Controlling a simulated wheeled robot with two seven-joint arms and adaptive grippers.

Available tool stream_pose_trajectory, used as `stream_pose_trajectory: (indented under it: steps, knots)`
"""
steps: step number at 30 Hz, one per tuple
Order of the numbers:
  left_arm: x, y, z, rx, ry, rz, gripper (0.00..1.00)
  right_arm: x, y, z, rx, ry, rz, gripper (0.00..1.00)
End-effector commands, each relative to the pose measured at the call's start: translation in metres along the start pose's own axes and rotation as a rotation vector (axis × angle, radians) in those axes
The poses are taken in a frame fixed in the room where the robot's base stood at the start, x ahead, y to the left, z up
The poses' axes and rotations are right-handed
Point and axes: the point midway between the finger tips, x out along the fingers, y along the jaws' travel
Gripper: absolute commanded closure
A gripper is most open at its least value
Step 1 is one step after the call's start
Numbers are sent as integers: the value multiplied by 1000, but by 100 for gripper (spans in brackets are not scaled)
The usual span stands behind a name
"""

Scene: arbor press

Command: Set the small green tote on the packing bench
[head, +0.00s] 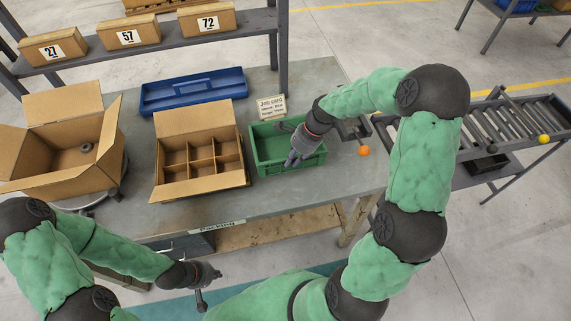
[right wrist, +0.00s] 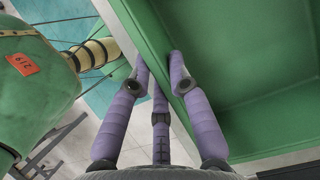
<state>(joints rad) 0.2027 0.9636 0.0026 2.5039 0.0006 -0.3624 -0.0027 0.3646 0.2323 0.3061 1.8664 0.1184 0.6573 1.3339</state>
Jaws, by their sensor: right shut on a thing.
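The small green tote (head: 312,163) is upright and empty at the right part of the grey packing bench (head: 345,190), right of the divided carton. I cannot tell whether its base touches the bench top. My right gripper (head: 292,161) is shut on the tote's near wall. In the right wrist view the purple fingers (right wrist: 160,65) straddle the green wall (right wrist: 165,30), with the tote's inside on the right. My left gripper (head: 210,284) is empty, fingers apart, in front of the bench and below its top, away from the tote.
A divided carton (head: 178,193) stands left of the tote, with an open carton (head: 60,182) further left. A blue tray (head: 193,108) and a job card (head: 271,108) are behind. An orange ball (head: 364,151) is to the right. A roller conveyor (head: 510,130) stands beyond the bench.

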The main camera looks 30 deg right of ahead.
Motion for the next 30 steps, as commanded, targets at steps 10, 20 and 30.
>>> stream_pose_trajectory:
  steps: [10,20,30]
  knots:
    - [5,-2,-1,0,1,0,100,29,-1,-13,1,0,-3,100]
    - [10,-3,-1,0,1,0,100,58,-1,-25,0,1,-5,100]
    - [10,-4,-1,0,1,0,100,61,0,-26,1,0,-2,72]
